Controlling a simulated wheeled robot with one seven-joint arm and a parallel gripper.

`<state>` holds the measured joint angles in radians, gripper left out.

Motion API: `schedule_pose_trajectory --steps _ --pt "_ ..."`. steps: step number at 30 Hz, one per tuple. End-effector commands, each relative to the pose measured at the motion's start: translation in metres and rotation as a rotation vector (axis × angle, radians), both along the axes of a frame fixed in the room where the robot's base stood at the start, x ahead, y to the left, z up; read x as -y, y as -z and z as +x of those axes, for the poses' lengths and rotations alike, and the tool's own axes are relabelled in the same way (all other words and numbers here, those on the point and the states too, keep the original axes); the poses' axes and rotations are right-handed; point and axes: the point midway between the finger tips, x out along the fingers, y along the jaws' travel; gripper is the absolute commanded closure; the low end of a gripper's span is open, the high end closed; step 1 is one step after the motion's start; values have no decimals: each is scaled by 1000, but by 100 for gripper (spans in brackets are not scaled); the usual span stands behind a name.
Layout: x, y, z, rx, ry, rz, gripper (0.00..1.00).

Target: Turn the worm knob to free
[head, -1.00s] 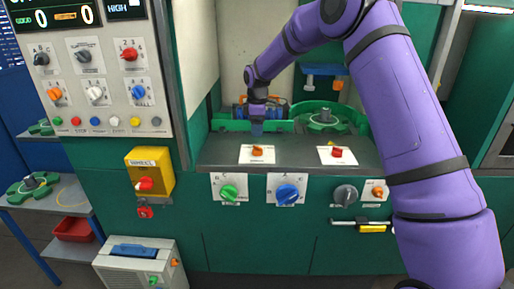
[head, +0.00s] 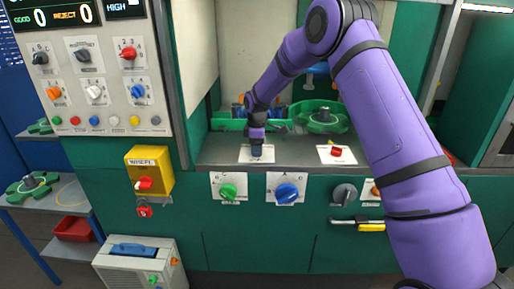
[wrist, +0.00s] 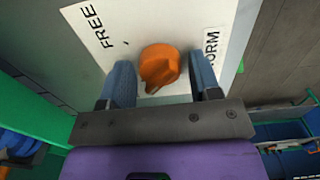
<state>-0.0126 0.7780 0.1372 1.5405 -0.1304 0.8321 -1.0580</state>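The worm knob (wrist: 160,66) is an orange rotary knob on a white plate (wrist: 95,14), printed FREE on the left and WORM on the right in the wrist view. My gripper (head: 256,149) points down over this plate, which lies on the grey ledge in the head view (head: 244,158); the knob is hidden there. In the wrist view my two blue-grey fingers stand on either side of the knob. The gripper is open, with a narrow gap seen at the right finger; contact at the left finger is hard to tell.
A red knob (head: 336,151) sits on another white plate to the right on the ledge. A green star wheel (head: 323,117) stands behind.

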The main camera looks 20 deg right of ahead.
Motion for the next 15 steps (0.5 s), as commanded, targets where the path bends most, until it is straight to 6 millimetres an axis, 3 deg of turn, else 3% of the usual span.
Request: schedule_pose_trajectory --steps 1,4,5,15 --pt "0 0 0 0 0 0 54" --pt "0 0 0 0 0 0 77" --pt "0 0 0 0 0 0 80" --pt "0 0 0 1 42 0 80"
